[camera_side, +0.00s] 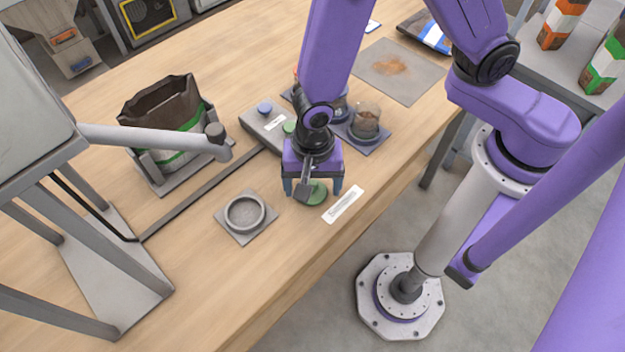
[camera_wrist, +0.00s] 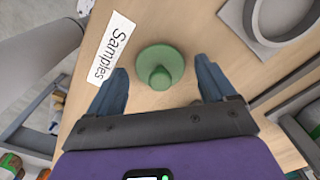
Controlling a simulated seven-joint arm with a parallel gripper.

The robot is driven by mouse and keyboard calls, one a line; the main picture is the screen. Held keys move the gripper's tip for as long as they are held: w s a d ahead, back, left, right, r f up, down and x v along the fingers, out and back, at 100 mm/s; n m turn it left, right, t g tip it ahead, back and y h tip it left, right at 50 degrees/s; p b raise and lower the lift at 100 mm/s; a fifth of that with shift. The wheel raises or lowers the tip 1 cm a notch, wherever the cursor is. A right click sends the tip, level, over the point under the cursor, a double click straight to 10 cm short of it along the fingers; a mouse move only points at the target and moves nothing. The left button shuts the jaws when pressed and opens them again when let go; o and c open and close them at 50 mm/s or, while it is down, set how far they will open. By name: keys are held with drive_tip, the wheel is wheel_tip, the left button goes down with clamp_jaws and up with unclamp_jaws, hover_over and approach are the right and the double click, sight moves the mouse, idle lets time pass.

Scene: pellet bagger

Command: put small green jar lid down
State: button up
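The small green jar lid (camera_wrist: 160,66) is a round disc with a knob on top. In the wrist view it lies flat on the wooden table beside the "Samples" label. In the side view the lid (camera_side: 316,193) shows partly behind and below my gripper (camera_side: 312,190). My gripper points down close over the table. In the wrist view my gripper (camera_wrist: 162,84) has its two blue fingers wide apart, one on each side of the lid's knob, with gaps between them and the lid. It holds nothing.
The white "Samples" label (camera_side: 343,204) lies right of the lid. A grey ring holder (camera_side: 244,212) sits to the left. Behind my gripper are a grey button box (camera_side: 262,117) and a jar of brown pellets (camera_side: 365,121). The bag (camera_side: 163,110) stands under the spout. The table's front is clear.

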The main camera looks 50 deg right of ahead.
sight(312, 183)
drive_tip(key=shift+r, duration=0.15)
wheel_tip(312, 183, up, 12)
idle(0.7)
drive_tip(key=s+d+r+n, duration=0.3)
drive_tip(key=s+d+n, duration=0.2)
drive_tip(key=d+n, duration=0.5)
drive_tip(key=s+d+r+n, duration=0.3)
drive_tip(key=s+d+n, duration=0.1)
drive_tip(key=d+n, duration=0.5)
drive_tip(key=n, duration=0.2)
drive_tip(key=shift+s+d+n, duration=0.3)
drive_tip(key=shift+s+d, duration=0.05)
